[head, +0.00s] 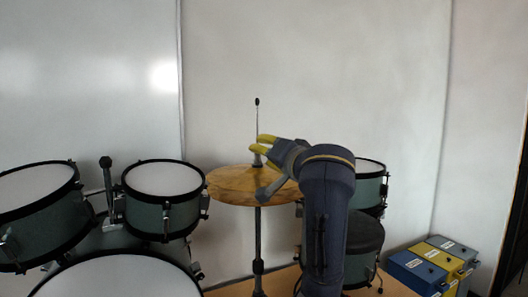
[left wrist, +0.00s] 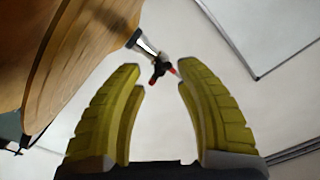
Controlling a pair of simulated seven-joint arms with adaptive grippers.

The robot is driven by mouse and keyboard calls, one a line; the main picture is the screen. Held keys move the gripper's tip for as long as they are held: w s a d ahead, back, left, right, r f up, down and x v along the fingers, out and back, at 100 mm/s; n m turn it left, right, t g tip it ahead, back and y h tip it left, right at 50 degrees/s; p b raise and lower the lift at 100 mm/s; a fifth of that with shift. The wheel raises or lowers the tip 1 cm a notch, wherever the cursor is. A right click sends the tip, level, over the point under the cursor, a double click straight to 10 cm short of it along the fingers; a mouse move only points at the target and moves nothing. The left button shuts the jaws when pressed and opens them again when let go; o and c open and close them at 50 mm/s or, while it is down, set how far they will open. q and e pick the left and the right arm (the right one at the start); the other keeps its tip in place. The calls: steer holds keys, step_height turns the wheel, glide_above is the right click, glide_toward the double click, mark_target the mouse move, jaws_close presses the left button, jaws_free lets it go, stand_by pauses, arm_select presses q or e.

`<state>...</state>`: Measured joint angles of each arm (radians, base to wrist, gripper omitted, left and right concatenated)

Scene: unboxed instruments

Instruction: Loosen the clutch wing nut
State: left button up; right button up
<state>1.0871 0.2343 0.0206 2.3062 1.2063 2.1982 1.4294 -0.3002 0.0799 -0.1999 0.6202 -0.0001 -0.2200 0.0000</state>
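The hi-hat cymbals (head: 234,184) sit on their stand right of the drums, with a thin rod (head: 257,118) rising above them. In the left wrist view, the cymbals' wooden-looking edge (left wrist: 75,45) fills the upper left. A metal clutch part (left wrist: 146,45) sticks out from them, with a small black wing nut (left wrist: 158,72) with red tips at its end. My left gripper (head: 262,144) is just above the cymbals by the rod. Its yellow fingers (left wrist: 160,75) are open, with the wing nut between or just beyond the tips; contact is not visible. My right gripper is not in view.
Green drums (head: 165,180) stand at the left, and another drum (head: 371,185) is partly hidden behind my arm. Blue and yellow boxes (head: 418,272) stand at the lower right. The wall behind is bare.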

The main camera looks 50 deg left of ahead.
arm_select(q)
steer(key=shift+v, duration=3)
